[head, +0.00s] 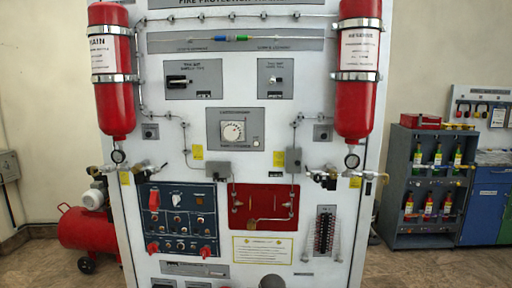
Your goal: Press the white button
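A small pale round button (256,142) shows on the grey plate in the middle of the white panel, at lower right of a white dial (233,131). It is too small to tell its exact shape or whether it is pressed. A white knob-like control (177,199) sits near the top of the dark blue control panel (150,228), at lower left. Nothing covers these controls. My gripper is not in view.
Red cylinders labelled MAIN (115,100) and RESERVE (356,108) hang on both sides, with gauges and valves below. A red compressor tank (88,229) stands at left. A grey shelf (398,165) with small bottles stands at right. Bare floor shows on both sides.

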